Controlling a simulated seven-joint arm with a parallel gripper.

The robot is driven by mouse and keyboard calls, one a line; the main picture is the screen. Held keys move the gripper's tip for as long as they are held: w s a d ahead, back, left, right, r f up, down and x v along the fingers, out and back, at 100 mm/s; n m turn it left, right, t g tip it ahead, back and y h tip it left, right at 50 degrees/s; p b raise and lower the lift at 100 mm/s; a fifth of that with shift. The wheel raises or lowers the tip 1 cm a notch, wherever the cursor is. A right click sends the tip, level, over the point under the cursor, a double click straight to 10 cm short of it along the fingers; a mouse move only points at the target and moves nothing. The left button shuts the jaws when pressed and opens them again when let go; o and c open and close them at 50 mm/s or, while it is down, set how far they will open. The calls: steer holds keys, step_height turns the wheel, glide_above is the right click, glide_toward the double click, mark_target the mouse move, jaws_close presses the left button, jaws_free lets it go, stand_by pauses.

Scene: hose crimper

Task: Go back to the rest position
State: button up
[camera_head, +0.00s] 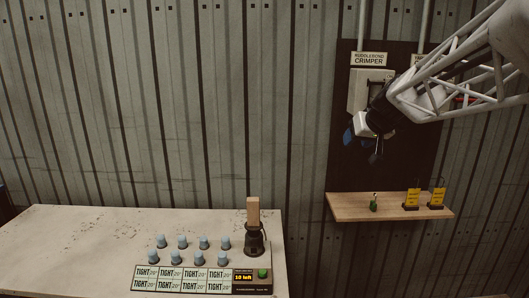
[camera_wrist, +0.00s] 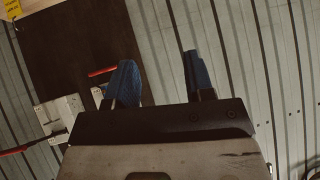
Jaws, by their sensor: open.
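My gripper (camera_head: 362,146) hangs in front of the dark wall board in the head view, beside the crimper (camera_head: 366,88) with its "Crimper" label. In the wrist view my gripper (camera_wrist: 160,75) shows two blue fingers spread apart with nothing between them. The arm comes in from the upper right and covers part of the crimper and a second label. A red-handled part of the wall equipment (camera_wrist: 102,71) shows behind the left finger in the wrist view.
A wooden shelf (camera_head: 345,211) holds a small green item (camera_head: 373,203) and two yellow tags (camera_head: 412,197). On the white table (camera_head: 60,240) stand several blue-grey capped pieces (camera_head: 161,240), a "TIGHT" panel (camera_head: 190,279) reading "10 left", a green button (camera_head: 262,273) and a wooden-topped black stand (camera_head: 253,222).

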steer(key=s+a+f+g+h, duration=0.1)
steer(key=s+f, duration=0.5)
steer(key=s, duration=0.6)
steer(key=s+a+f+g+h, duration=0.1)
steer(key=s+a+f+g, duration=0.2)
steer(key=s, duration=1)
steer(key=s+a+f+m+g+h, duration=0.1)
steer(key=s+a+f+g, duration=0.1)
steer(key=s+f, duration=0.6)
steer(key=s+a, duration=0.1)
steer(key=s, duration=0.4)
steer(key=shift+s+f, duration=0.2)
steer(key=shift+f, duration=0.1)
